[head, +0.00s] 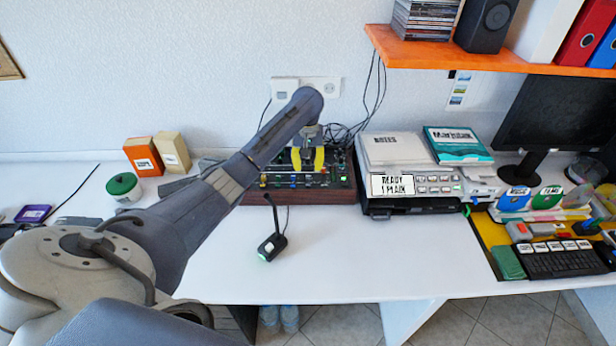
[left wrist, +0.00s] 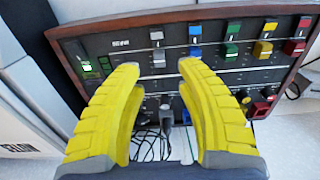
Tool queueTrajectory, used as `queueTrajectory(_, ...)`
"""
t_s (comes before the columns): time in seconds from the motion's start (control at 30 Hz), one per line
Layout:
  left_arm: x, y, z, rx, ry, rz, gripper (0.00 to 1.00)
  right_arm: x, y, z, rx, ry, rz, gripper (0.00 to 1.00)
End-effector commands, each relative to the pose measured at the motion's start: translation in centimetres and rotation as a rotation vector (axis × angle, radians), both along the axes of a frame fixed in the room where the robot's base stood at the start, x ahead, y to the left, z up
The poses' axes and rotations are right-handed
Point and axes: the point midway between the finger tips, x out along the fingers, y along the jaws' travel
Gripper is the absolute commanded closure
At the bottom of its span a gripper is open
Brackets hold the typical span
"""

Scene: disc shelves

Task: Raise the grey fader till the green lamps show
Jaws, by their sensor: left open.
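The console (head: 315,195) is a dark panel in a wooden case at the back of the desk, and its panel fills the left wrist view (left wrist: 120,58). It bears coloured caps in rows: grey, blue, green, yellow and red. A grey cap (left wrist: 159,58) shows between my fingertips, with another grey cap (left wrist: 157,34) in line with it; I cannot tell which is the fader. A small green light (left wrist: 87,67) glows near the panel's left end. My left gripper (head: 308,163), with yellow fingers (left wrist: 158,68), is open over the panel; contact cannot be told.
A small microphone (head: 272,247) stands in front of the console. Cables lie behind the console. The front middle of the desk is clear.

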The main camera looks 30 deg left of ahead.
Motion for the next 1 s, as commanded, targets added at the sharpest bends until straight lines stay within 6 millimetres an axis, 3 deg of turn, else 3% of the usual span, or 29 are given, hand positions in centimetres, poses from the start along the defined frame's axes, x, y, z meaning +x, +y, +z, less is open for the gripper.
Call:
queueTrajectory(0.2,0.0,-0.1,-3.2,-0.002,0.001,0.001,0.64,0.0,0.0,0.0,0.000,0.000,0.000,1.00)
queueTrajectory(0.4,0.0,0.0,-4.9,-0.001,0.000,0.001,0.64,0.0,0.0,0.0,0.000,0.000,0.000,1.00)
queueTrajectory(0.93,0.0,0.0,-5.7,0.001,-0.001,0.000,0.63,0.0,0.0,0.0,0.000,0.000,0.000,1.00)
queueTrajectory(1.0,0.0,0.0,-5.7,0.000,-0.001,0.000,0.71,0.0,0.0,0.0,0.000,0.000,0.000,1.00)
